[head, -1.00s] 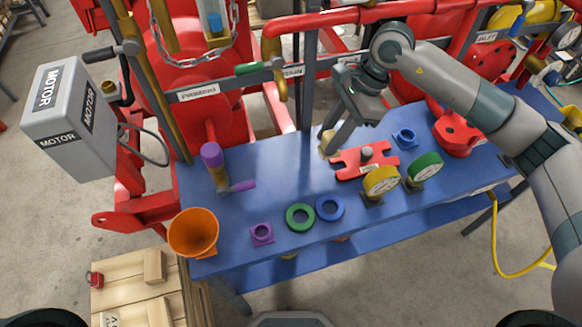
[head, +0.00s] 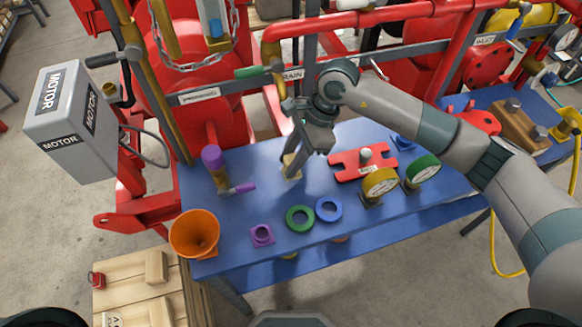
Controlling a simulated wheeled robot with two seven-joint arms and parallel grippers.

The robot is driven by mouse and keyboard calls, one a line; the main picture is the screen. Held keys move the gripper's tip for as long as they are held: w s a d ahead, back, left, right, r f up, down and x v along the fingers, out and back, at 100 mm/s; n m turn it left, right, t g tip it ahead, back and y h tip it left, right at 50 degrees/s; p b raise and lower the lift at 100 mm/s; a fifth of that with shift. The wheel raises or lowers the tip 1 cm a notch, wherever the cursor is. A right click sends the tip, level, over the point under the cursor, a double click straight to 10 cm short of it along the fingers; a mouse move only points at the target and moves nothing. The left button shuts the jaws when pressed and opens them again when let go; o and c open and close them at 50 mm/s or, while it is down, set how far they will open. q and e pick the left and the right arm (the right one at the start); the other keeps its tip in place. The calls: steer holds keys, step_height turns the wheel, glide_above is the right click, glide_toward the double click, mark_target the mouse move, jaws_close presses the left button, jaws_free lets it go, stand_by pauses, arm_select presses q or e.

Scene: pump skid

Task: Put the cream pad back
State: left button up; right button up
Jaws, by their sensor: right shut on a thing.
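The cream pad (head: 290,168) is a small pale block in the head view, near the back middle of the blue bench. My right gripper (head: 298,158) comes down from above and is shut on it. The fingers hide part of the pad. I cannot tell whether the pad touches the bench top or hangs just above it. My left gripper is not in view.
The blue bench (head: 262,208) carries a purple-handled valve (head: 215,165) left of the pad, and green (head: 300,218) and blue (head: 329,209) rings in front. A red plate (head: 350,172) and two gauges stand right. An orange funnel (head: 194,234) stands at the left end.

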steer(key=shift+f+b, duration=0.35)
steer(key=shift+f, duration=1.55)
steer(key=shift+f, duration=0.2)
steer(key=o, duration=1)
steer(key=shift+r, duration=0.15)
